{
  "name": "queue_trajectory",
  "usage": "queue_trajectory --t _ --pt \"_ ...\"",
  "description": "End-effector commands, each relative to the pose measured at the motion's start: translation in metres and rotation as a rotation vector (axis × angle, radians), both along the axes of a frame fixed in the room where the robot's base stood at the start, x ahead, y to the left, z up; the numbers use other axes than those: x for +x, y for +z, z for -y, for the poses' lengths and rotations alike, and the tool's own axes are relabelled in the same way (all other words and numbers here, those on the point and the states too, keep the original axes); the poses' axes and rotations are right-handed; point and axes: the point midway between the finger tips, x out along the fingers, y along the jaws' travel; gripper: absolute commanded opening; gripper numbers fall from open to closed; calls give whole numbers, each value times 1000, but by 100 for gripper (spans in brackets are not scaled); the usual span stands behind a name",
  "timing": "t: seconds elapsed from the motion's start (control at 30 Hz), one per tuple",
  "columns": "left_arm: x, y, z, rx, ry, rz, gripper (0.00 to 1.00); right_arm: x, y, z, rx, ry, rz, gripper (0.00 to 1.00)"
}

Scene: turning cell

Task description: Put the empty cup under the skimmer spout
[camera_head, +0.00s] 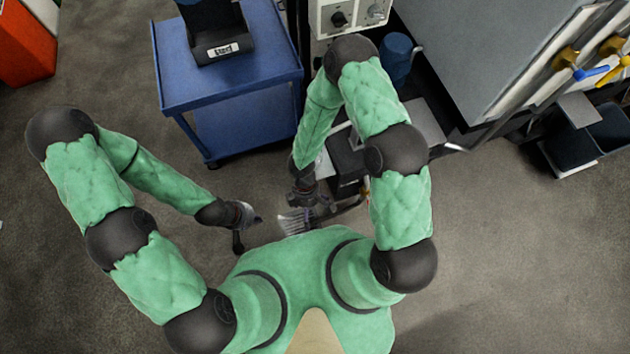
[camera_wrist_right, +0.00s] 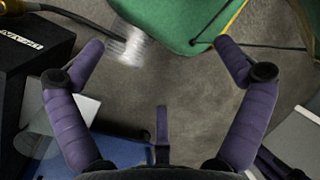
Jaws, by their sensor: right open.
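My right gripper (camera_head: 307,204) hangs at the middle of the head view, beside a dark box-shaped unit (camera_head: 347,160). In the right wrist view its two purple fingers stand wide apart, with nothing between them (camera_wrist_right: 160,46). My left gripper (camera_head: 246,226) is to the left of it, low over the floor, its fingers apart and empty. A pale, see-through shape (camera_wrist_right: 42,143) shows beside the left finger in the right wrist view; I cannot tell whether it is the cup. I cannot make out the skimmer spout; my right arm covers part of that area.
A blue cart (camera_head: 235,88) stands behind, left of my right arm. A grey machine (camera_head: 490,50) stands at the right. Floor is clear at lower right.

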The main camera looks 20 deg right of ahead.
Motion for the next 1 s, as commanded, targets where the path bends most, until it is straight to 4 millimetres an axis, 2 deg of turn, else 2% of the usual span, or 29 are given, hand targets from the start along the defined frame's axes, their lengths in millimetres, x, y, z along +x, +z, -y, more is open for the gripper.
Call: queue_trajectory --t 0.1,0.23,0.4,0.5,0.67,1.0 --pt "0 0 0 0 0 0 0 -14 17 -15 77 -367 -40 100" --pt "0 0 0 0 0 0 0 -9 32 -20 113 -762 -38 100" --pt "0 0 0 0 0 0 0 6 43 -1 91 -1175 12 100" --pt "0 0 0 0 0 0 0 11 46 13 66 -1323 44 100" --pt "0 0 0 0 0 0 0 13 48 25 43 -1421 70 100" --pt "0 0 0 0 0 0 0 13 47 25 42 -1424 71 100"
